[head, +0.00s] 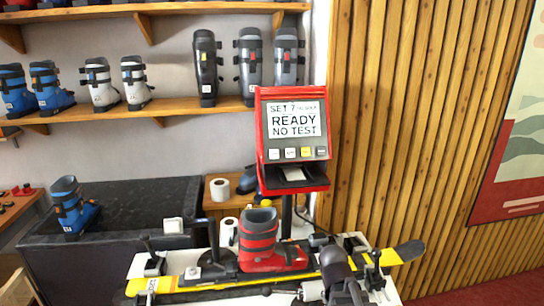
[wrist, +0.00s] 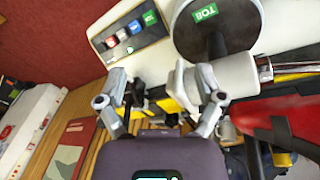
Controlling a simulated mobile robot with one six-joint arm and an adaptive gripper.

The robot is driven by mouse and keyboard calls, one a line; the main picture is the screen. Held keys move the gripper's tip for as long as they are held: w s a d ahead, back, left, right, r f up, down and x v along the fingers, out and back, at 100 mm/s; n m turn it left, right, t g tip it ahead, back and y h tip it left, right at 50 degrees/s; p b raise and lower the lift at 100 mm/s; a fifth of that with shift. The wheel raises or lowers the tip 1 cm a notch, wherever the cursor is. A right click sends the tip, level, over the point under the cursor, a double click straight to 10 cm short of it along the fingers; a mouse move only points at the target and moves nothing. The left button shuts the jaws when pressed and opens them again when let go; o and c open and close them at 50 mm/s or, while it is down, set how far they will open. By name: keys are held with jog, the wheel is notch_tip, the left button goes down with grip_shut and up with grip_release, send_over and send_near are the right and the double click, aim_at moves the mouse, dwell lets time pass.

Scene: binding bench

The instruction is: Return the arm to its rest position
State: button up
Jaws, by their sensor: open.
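My gripper (wrist: 160,86) is open in the wrist view, its two fingers spread apart. A small pale block (wrist: 178,76) shows near the right finger; I cannot tell whether they touch. Nothing is clearly held. In the head view, a dark rounded part at the bench's right end appears to belong to my arm; the fingers cannot be made out there. The arm's rest position is not marked in either view.
A red test machine (head: 292,140) stands behind the boot, its screen reading "READY NO TEST". A slatted wall (head: 420,130) rises at right.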

jog(key=s+a+n+y, duration=0.1)
jog(key=n, duration=0.1)
jog(key=s+a+n+y, duration=0.1)
jog(key=s+n, duration=0.1)
jog(key=shift+a+f+g, duration=0.1)
jog(key=shift+f+g, duration=0.1)
jog(key=shift+g, duration=0.1)
dwell(1.6)
